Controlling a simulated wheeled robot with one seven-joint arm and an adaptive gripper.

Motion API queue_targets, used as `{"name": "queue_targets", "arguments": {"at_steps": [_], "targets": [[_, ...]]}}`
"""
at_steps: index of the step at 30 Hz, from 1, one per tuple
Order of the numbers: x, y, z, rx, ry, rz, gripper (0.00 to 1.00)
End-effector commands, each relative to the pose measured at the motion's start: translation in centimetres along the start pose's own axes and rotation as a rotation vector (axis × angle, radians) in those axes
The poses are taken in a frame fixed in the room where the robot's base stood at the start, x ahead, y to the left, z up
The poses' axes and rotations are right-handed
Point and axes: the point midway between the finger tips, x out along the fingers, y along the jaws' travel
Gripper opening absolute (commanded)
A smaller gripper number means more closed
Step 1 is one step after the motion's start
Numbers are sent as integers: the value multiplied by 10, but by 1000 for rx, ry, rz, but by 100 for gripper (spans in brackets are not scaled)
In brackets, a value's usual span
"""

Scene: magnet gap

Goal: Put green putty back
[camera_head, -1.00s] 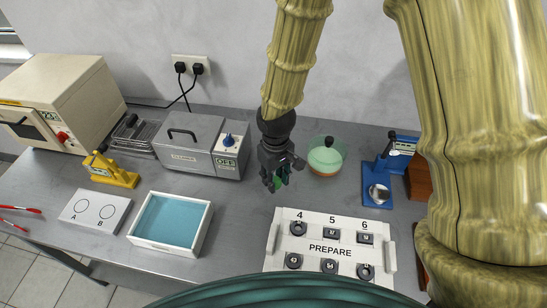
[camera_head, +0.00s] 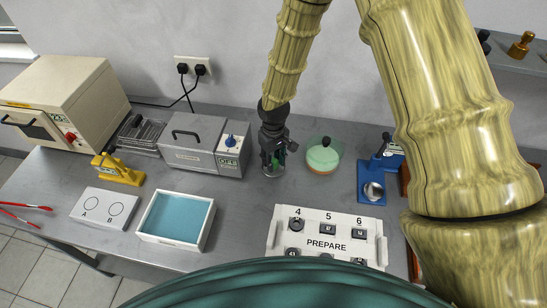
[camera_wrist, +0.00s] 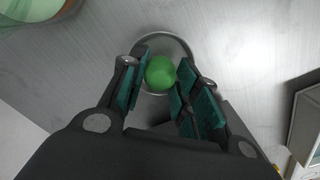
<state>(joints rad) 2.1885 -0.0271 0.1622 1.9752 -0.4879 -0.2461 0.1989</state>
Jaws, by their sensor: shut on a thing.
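The green putty is a bright green ball (camera_wrist: 160,72) held between the fingertips of my gripper (camera_wrist: 158,85). My gripper (camera_head: 274,160) points down over the back of the bench, between the grey metal box and the green-lidded bowl. A thin round rim (camera_wrist: 188,48), like that of a clear vessel, shows around and behind the ball in the wrist view. I cannot tell whether the ball is inside that rim or above it. In the head view my fingers hide most of the ball.
A bowl with a pale green cover and black knob (camera_head: 323,155) stands close right of my gripper. The grey metal box (camera_head: 200,145) is close left. A blue device (camera_head: 372,188), a white PREPARE tray (camera_head: 326,234) and a blue-floored tray (camera_head: 177,218) stand around.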

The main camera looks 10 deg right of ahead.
Motion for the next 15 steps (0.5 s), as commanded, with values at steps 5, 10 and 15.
{"name": "queue_targets", "arguments": {"at_steps": [5, 10, 15], "targets": [[6, 0, 0, -1, 0, 0, 12], [7, 0, 0, -1, 0, 0, 12], [9, 0, 0, -1, 0, 0, 12]]}}
